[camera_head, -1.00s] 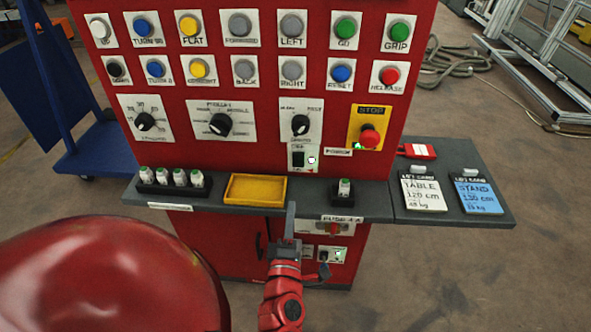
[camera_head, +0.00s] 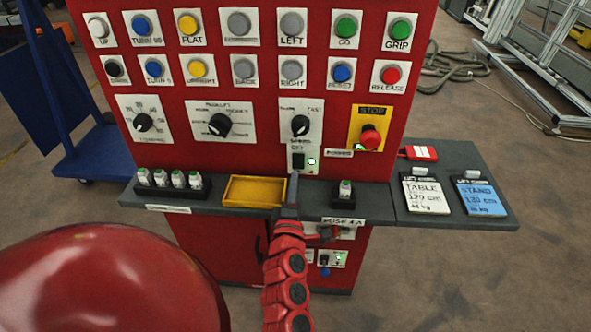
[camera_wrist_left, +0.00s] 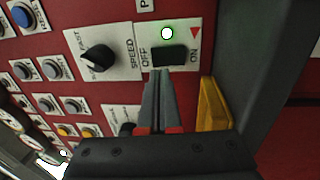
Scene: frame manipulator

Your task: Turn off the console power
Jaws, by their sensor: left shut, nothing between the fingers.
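The red console panel (camera_head: 260,110) carries a black rocker power switch (camera_head: 298,161) on a white plate, with a lit green-white lamp (camera_head: 312,161) beside it. My left gripper (camera_head: 293,181) is shut and empty, pointing up at the panel just below the switch. In the left wrist view its fingertips (camera_wrist_left: 157,74) are close to the OFF end of the rocker. I cannot tell whether they touch it. My right gripper is not in view.
The red stop button (camera_head: 370,137) on its yellow plate sits right of the switch. The speed knob (camera_head: 300,125) is just above the switch.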

